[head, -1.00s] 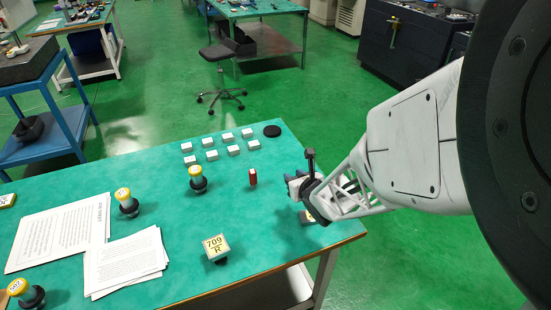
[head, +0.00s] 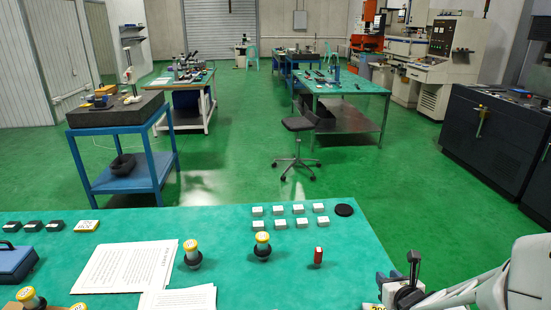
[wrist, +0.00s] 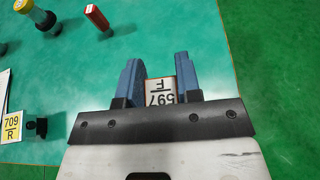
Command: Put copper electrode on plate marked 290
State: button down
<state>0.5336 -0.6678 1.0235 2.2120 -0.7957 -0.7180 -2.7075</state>
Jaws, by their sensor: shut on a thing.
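My gripper (head: 388,287) is at the table's right edge in the head view. In the wrist view, its two blue fingers (wrist: 158,75) are shut on a small block marked 597 F (wrist: 161,88). Its label is pale with an orange-brown edge, and its underside is hidden. I cannot tell whether this block is the copper electrode. A yellow label (head: 378,307) shows below my gripper at the bottom edge of the head view, too cut off to read surely. No plate clearly reads 290. A block marked 709 R (wrist: 12,128) stands left of my gripper in the wrist view.
A red block (head: 318,256) and yellow-topped black-based pieces (head: 262,246) stand left of my gripper. White blocks (head: 278,223) and a black disc (head: 344,210) lie at the back. Papers (head: 125,267) cover the front left. The table's right edge is close.

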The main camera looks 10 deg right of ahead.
jog(key=shift+f, duration=0.1)
send_over(379, 308)
jog(key=shift+f, duration=2.15)
jog(key=shift+f, duration=0.1)
jog(key=shift+f, duration=1.65)
jog(key=shift+f, duration=0.15)
jog(key=c, duration=0.8)
grip_release()
